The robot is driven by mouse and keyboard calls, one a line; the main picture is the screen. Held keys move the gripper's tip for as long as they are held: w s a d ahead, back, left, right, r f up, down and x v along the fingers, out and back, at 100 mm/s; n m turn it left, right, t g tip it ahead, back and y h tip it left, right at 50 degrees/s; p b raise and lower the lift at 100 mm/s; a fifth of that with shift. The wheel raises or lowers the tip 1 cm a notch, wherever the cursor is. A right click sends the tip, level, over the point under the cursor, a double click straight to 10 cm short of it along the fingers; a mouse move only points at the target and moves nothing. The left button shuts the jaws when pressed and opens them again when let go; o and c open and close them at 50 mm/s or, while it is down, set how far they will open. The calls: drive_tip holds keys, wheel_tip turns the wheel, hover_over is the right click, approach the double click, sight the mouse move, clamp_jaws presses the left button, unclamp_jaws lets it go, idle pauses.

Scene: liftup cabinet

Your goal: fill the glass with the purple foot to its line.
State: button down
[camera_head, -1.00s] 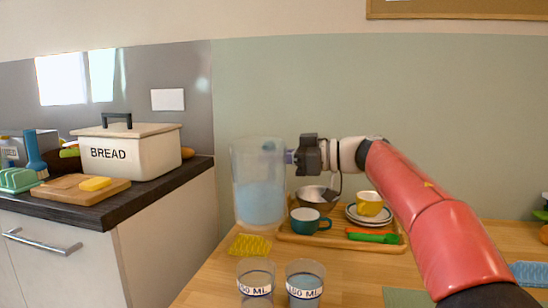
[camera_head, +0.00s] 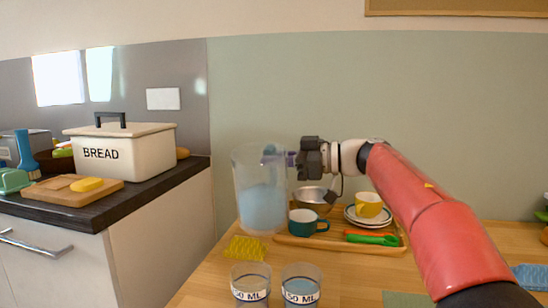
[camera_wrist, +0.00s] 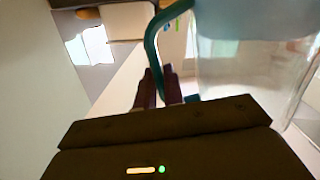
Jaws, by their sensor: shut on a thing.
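A clear jug (camera_head: 262,208) with pale blue liquid in its lower part hangs in the air, close to upright, behind the glasses. My gripper (camera_head: 293,158) is shut on the jug's handle at its right side. In the wrist view the jug (camera_wrist: 250,65) fills the upper right, with its teal handle (camera_wrist: 151,45) by my fingers (camera_wrist: 160,88). Two clear glasses stand at the front edge of the view, a left glass (camera_head: 250,274) and a right glass (camera_head: 301,272), both with white ML labels. The right one looks bluish inside. Their feet are cut off, so I cannot tell which is purple.
A wooden tray (camera_head: 340,245) behind the glasses holds a teal cup (camera_head: 307,222), a metal bowl, a yellow cup (camera_head: 368,205) on plates and utensils. A bread bin (camera_head: 125,153) stands on the left counter.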

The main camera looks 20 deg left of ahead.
drive_tip(key=shift+f+n, duration=0.3)
drive_tip(key=shift+f, duration=0.1)
drive_tip(key=shift+f+n+t+b, duration=0.15)
drive_tip(key=shift+f+n+b, duration=0.4)
drive_tip(key=shift+f+b, duration=0.75)
drive_tip(key=shift+f+n+t+b, duration=0.15)
drive_tip(key=shift+f+n+b, duration=0.4)
drive_tip(key=shift+f+b, duration=0.65)
drive_tip(key=shift+r+n, duration=0.15)
drive_tip(key=shift+n, duration=0.15)
drive_tip(key=shift+n, duration=0.3)
drive_tip(key=shift+s+r+n+p, duration=0.3)
drive_tip(key=shift+r+n+p, duration=0.3)
drive_tip(key=shift+r, duration=0.05)
drive_tip(key=shift+s+f, duration=0.1)
